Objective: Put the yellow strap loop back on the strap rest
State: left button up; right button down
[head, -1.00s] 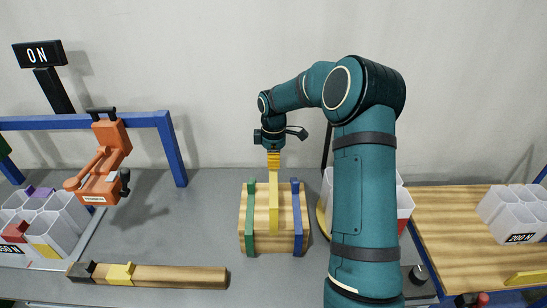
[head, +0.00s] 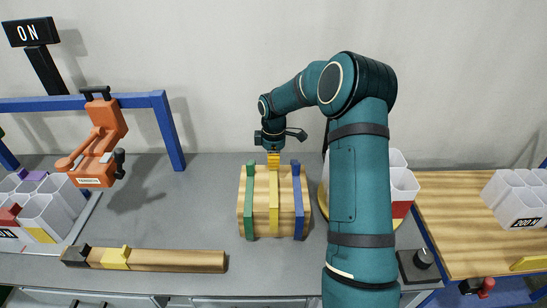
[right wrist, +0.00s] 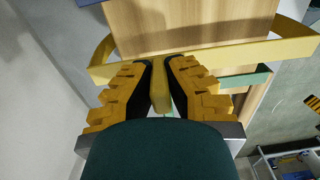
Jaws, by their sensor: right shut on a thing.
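The yellow strap loop (head: 273,205) stands around a slatted wooden block (head: 260,221), between a green strap (head: 250,205) and a blue strap (head: 298,205). My right gripper (head: 273,167) is above the block, pointing down. In the right wrist view my right gripper (right wrist: 161,70) is shut on a tab of the yellow strap loop (right wrist: 235,57), which looks wider than the wooden block (right wrist: 190,22) and stands off its sides. A wooden bar (head: 180,261) with a black and a yellow piece lies front left; I cannot tell whether it is the strap rest. My left gripper is out of view.
An orange tool (head: 98,150) hangs by a blue frame (head: 160,105) at the left. White bins (head: 50,218) stand at the far left, and others (head: 520,200) on the wooden bench at the right. The grey table between the bar and the block is clear.

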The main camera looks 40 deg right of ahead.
jog(key=shift+f+b, duration=0.85)
jog(key=shift+f, duration=1.1)
jog(key=c, duration=0.5)
grip_release()
jog(key=shift+c, duration=0.2)
jog(key=shift+r+p, duration=2.1)
jog(key=shift+r, duration=0.95)
